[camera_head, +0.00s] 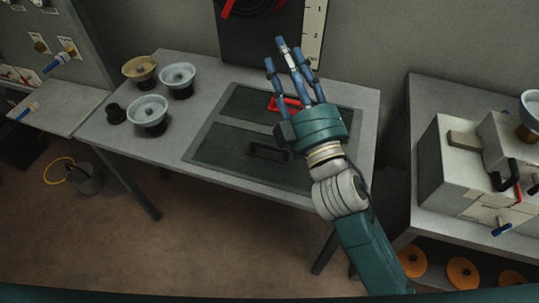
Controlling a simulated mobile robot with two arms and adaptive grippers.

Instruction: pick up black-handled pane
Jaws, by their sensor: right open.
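A black-handled pane (225,150) lies in the near half of a dark frame on the grey table. Its black handle (268,151) stands up near its middle. A second pane (245,103) with a red handle (283,103) lies in the far half. My right gripper (290,55) is open and empty, its blue fingers pointing up and away over the far side of the frame. Its palm and wrist hide the right part of both panes. The black handle is to the left of my wrist and apart from it. My left gripper is not in view.
Several bowl-like cups on black bases, one tan (140,68) and others pale, stand at the table's left. A black knob-like part (115,113) is beside them. A bench with a white box (455,165) is at right. A bucket (85,180) stands on the floor at left.

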